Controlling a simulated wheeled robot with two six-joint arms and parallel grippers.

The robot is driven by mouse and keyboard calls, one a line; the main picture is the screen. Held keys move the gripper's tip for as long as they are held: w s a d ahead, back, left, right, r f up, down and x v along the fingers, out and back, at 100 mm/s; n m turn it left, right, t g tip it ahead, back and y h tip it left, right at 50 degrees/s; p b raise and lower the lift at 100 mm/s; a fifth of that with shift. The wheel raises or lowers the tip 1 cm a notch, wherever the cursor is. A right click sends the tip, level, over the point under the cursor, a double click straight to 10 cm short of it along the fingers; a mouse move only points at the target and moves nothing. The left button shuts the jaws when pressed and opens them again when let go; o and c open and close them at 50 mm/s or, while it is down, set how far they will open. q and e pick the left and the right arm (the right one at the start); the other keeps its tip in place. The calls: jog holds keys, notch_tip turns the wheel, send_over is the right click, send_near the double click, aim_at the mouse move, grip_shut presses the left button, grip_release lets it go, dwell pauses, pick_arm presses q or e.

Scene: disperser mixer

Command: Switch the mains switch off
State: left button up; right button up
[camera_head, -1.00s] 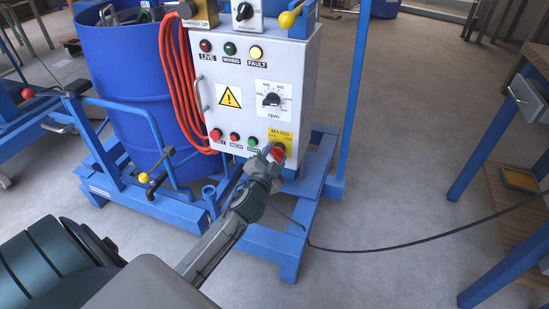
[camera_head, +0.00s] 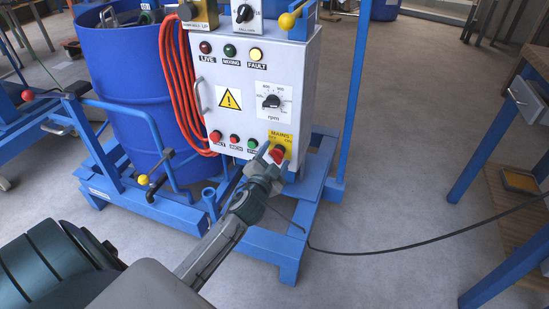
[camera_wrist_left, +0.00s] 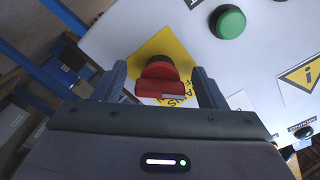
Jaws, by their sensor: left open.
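The mains switch (camera_head: 277,154) is a red rotary knob on a yellow plate labelled MAINS (camera_head: 281,138), at the lower right of the white control panel (camera_head: 232,120). My left gripper (camera_head: 270,154) is open at the knob. In the left wrist view the red knob (camera_wrist_left: 159,80) lies between the two open fingers (camera_wrist_left: 158,88), with a gap on each side. The fingers hide part of the yellow plate. My right gripper is not in view.
A green button (camera_wrist_left: 228,22) sits beside the switch on the panel. Orange cable (camera_head: 180,85) hangs at the panel's left, before a blue drum (camera_head: 130,90). A black cable (camera_head: 400,245) runs across the floor to the right. Blue frame posts (camera_head: 353,90) stand at the right.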

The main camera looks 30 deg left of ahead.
pick_arm(q)
jog(key=shift+s, duration=0.1)
jog(key=v, duration=1)
jog(key=shift+s, duration=0.3)
